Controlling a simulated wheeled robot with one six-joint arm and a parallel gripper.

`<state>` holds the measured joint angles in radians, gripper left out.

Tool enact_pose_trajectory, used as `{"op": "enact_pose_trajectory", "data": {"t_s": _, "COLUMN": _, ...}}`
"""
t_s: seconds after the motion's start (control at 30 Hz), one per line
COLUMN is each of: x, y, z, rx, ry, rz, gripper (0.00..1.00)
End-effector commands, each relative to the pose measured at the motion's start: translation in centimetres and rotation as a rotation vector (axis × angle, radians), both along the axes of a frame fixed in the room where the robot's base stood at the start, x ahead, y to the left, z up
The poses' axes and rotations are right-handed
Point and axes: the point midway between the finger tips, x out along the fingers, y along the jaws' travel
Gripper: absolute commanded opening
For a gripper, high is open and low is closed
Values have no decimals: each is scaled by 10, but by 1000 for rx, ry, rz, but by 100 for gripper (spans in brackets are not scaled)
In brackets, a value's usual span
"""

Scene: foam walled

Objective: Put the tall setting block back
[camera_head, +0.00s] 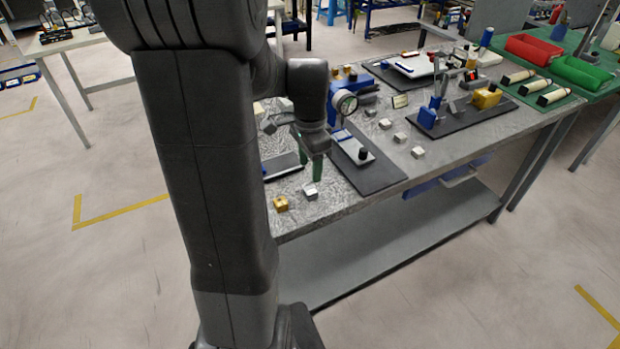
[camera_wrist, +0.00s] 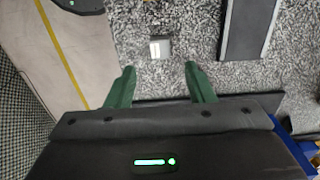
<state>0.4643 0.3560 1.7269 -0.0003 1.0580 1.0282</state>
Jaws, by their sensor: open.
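My gripper (camera_head: 308,160) is open and low over the grey speckled bench top; its two green fingers also show in the wrist view (camera_wrist: 160,86), with nothing between them. A small grey block with a pale top (camera_wrist: 160,48) sits on the surface ahead of the fingers, apart from them. In the head view a silver block (camera_head: 310,190) stands near the fingertips, next to a small brass block (camera_head: 281,203). Several other small silver blocks, one of them here (camera_head: 417,152), stand right of the dial gauge stand. I cannot tell which block is the tall setting block.
A dial gauge (camera_head: 346,103) on a blue stand rises close behind my gripper, on a dark base plate (camera_head: 382,180). A dark fixture board (camera_head: 462,121) and red bin (camera_head: 533,49) lie farther right.

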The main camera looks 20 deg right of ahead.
Motion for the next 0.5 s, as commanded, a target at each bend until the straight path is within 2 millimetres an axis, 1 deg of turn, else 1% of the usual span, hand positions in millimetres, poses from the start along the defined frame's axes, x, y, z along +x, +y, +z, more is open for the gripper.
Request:
{"op": "enact_pose_trajectory", "data": {"t_s": 0.03, "x": 0, "y": 0, "z": 11, "rx": -2, "ry": -3, "rz": 0, "gripper": 49}}
{"op": "enact_pose_trajectory", "data": {"t_s": 0.1, "x": 0, "y": 0, "z": 23, "rx": -2, "ry": -3, "rz": 0, "gripper": 49}}
{"op": "enact_pose_trajectory", "data": {"t_s": 0.2, "x": 0, "y": 0, "z": 34, "rx": 0, "ry": -1, "rz": 0, "gripper": 49}}
{"op": "enact_pose_trajectory", "data": {"t_s": 0.33, "x": 0, "y": 0, "z": 42, "rx": 0, "ry": 0, "rz": 0, "gripper": 49}}
{"op": "enact_pose_trajectory", "data": {"t_s": 0.5, "x": 0, "y": 0, "z": 43, "rx": 0, "ry": 1, "rz": 0, "gripper": 49}}
